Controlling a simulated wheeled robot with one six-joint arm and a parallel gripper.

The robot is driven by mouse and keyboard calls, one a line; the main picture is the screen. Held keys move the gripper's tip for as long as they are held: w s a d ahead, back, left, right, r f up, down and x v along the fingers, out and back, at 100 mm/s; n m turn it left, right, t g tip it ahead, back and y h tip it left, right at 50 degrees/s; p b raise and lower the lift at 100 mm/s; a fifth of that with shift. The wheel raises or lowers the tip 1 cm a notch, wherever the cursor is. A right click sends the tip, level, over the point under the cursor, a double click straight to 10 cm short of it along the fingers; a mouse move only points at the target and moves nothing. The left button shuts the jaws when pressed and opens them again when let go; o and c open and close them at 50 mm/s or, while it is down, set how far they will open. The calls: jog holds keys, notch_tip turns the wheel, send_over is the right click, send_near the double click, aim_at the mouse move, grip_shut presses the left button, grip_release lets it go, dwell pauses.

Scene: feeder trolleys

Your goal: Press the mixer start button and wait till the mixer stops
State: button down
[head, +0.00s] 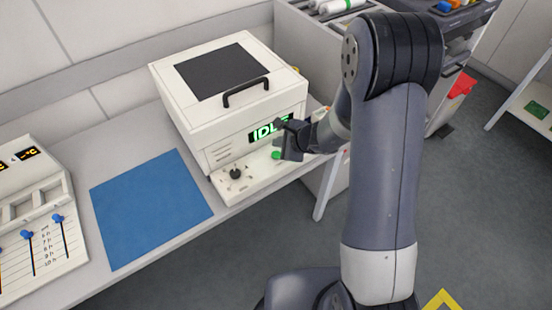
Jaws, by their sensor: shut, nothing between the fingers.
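The mixer (205,115) is a white box with a dark lid panel and a black handle, standing on the grey bench against the wall. My gripper (284,153) is shut and empty, just right of the green button and in front of the display. I cannot tell whether it touches the button. The right part of the ledge is hidden behind my gripper and arm.
A blue mat (150,208) lies on the bench left of the mixer. A white panel with blue sliders (40,240) stands at the far left. A trolley with trays stands behind my arm, near a red bin (462,86).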

aim_at(276, 155)
jog(key=shift+f+b, duration=1.05)
jog(key=shift+f, duration=0.2)
jog(key=shift+f, duration=0.1)
dwell(1.1)
jog(key=shift+f+b, duration=0.35)
jog(key=shift+b, duration=0.35)
